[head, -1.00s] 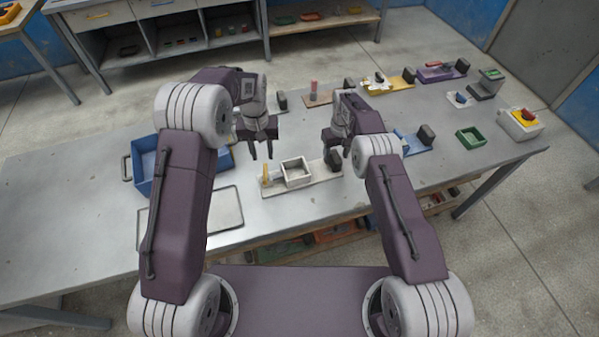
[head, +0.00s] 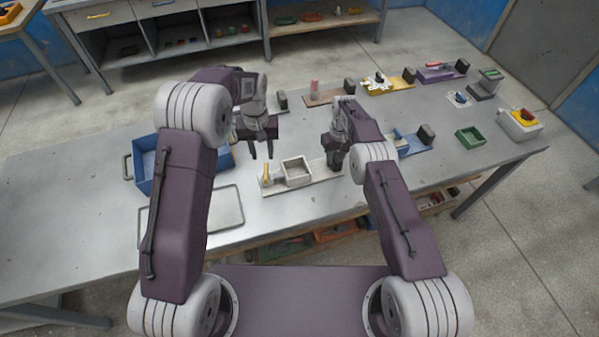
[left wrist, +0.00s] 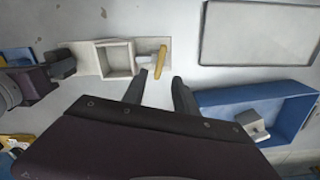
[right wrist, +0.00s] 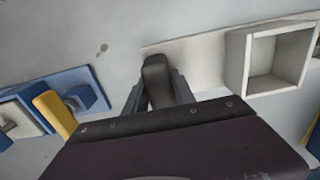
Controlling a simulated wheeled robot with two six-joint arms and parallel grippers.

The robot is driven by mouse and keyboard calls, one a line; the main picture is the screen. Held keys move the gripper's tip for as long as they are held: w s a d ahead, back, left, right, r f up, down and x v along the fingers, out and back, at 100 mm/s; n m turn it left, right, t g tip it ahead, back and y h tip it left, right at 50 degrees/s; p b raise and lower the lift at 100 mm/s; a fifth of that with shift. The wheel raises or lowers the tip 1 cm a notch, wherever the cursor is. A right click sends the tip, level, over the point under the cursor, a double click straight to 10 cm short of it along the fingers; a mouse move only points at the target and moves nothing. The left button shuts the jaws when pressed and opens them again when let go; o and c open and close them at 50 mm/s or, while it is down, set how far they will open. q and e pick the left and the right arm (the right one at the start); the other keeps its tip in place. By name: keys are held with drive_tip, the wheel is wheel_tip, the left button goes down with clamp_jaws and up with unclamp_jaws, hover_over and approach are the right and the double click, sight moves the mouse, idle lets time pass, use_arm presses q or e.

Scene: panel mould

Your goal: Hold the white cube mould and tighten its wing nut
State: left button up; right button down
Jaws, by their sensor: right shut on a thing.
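The white cube mould (head: 296,171), an open square box, sits on a pale base plate (head: 318,173). A yellow bar, apparently the wing nut (head: 266,174), is at the plate's left end. In the left wrist view the yellow wing nut (left wrist: 161,61) sits beside a short pale bolt next to the mould (left wrist: 114,57). My right gripper (head: 334,163) is shut on the dark block (right wrist: 157,80) at the plate's right end. My left gripper (head: 262,150) is open and empty, just behind the wing nut and apart from it.
A blue bin (head: 145,160) and a flat grey tray (head: 225,208) lie to the left. A blue mould set (head: 415,144) is close on the right of my right gripper. Several other coloured mould sets stand along the back. A green box (head: 470,137) is further right.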

sight(265, 170)
idle(0.3)
drive_tip(key=shift+r, duration=0.1)
use_arm(q)
wheel_tip(265, 170, down, 9)
drive_tip(key=shift+r, duration=0.15)
clamp_jaws()
idle(0.5)
